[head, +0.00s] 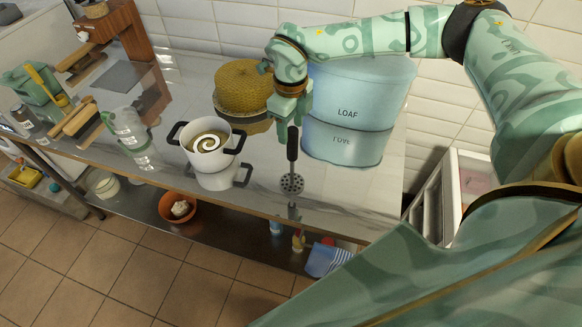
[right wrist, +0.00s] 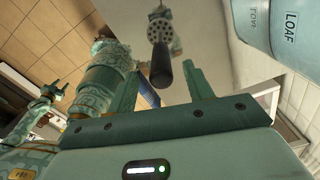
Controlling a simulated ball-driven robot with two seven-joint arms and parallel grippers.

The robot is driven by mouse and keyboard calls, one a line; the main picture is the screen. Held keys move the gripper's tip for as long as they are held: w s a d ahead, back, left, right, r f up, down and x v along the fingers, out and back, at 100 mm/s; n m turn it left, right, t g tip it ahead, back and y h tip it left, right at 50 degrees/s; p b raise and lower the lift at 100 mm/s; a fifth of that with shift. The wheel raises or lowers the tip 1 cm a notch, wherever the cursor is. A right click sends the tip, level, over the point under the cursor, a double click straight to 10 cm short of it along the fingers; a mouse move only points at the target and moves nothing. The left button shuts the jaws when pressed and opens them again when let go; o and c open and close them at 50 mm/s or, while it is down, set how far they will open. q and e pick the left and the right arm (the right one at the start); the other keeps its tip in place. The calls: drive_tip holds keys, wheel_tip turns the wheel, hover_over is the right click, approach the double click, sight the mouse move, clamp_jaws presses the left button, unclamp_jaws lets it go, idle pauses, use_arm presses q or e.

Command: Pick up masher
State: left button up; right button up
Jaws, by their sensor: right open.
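The masher (head: 292,150) has a black handle and a round perforated metal head (head: 292,183). It appears to stand head down on the shiny worktop, handle up, with its reflection below. At the left of that view, a teal part that looks like my left gripper (right wrist: 45,98) is small and unclear. It is outside the head view.
A blue bin marked LOAF (head: 360,95) stands close right of the masher. A white two-handled pot (head: 208,150) stands left, with a woven basket (head: 243,88) behind it. The worktop's front edge (head: 240,208) is near the masher.

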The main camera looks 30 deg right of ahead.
sight(293, 142)
drive_tip(key=shift+d+f, duration=0.1)
drive_tip(key=shift+f, duration=0.65)
drive_tip(key=f, duration=0.3)
drive_tip(key=shift+s+f, duration=0.3)
drive_tip(key=shift+w+f, duration=0.2)
drive_tip(key=shift+f, duration=0.15)
drive_tip(key=shift+s, duration=0.15)
drive_tip(key=c, duration=0.8)
drive_tip(key=shift+c, duration=1.3)
use_arm(q)
drive_tip(key=w, duration=0.2)
drive_tip(key=shift+w+d+t, duration=0.1)
drive_tip(key=shift+w+t, duration=0.2)
drive_tip(key=shift+w, duration=0.05)
